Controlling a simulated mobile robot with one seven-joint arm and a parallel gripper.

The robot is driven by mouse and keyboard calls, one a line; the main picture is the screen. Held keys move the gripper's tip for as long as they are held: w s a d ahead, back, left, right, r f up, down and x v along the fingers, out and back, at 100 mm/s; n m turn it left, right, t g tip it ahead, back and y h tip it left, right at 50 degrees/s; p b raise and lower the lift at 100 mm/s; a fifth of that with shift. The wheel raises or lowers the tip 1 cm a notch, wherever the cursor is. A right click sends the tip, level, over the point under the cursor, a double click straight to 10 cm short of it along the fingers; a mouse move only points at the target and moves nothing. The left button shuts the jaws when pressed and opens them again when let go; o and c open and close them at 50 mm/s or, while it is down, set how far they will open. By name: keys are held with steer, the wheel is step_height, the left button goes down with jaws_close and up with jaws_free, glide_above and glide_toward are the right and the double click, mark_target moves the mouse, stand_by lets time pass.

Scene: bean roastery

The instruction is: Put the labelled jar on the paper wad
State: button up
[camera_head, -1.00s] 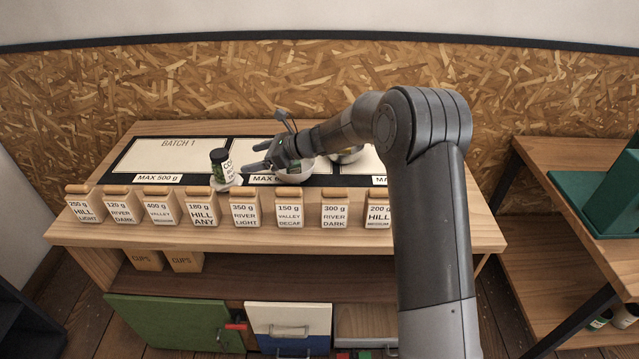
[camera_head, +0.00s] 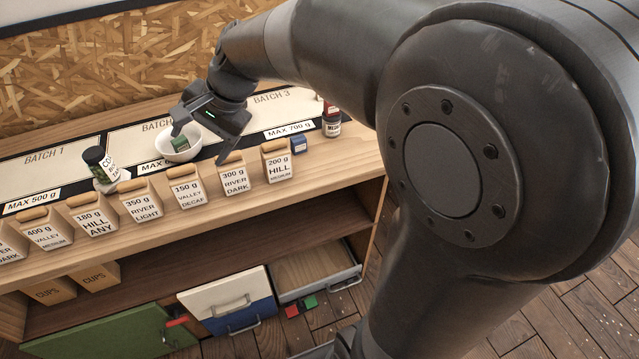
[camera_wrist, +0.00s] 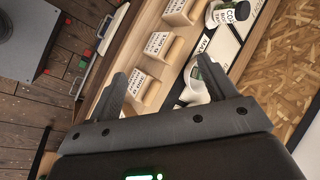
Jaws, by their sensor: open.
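The labelled jar (camera_head: 98,160), dark-lidded with a white label and a green band, stands on the counter by the Batch 1 card, leaning slightly. It also shows at the top of the wrist view (camera_wrist: 234,12). The white paper wad (camera_head: 114,184) shows at the jar's foot. The jar appears to rest on it, but I cannot tell how fully. My gripper (camera_head: 201,146) is open and apart from the jar, to its right, over the white bowl (camera_head: 187,156). In the wrist view nothing is between the fingers (camera_wrist: 165,78).
A green item (camera_head: 180,144) is in the bowl. A row of labelled bean boxes (camera_head: 187,190) lines the counter's front edge. A small blue box (camera_head: 299,146) and a dark jar (camera_head: 332,122) stand to the right. Below, a drawer (camera_head: 315,272) is open.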

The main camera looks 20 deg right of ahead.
steer(key=s+d+n+t+h, duration=0.2)
steer(key=s+d+n+h, duration=0.4)
steer(key=s+d, duration=1)
steer(key=s+n, duration=0.1)
steer(key=s, duration=0.1)
steer(key=shift+s+n+t, duration=0.3)
steer(key=shift+s+t, duration=0.1)
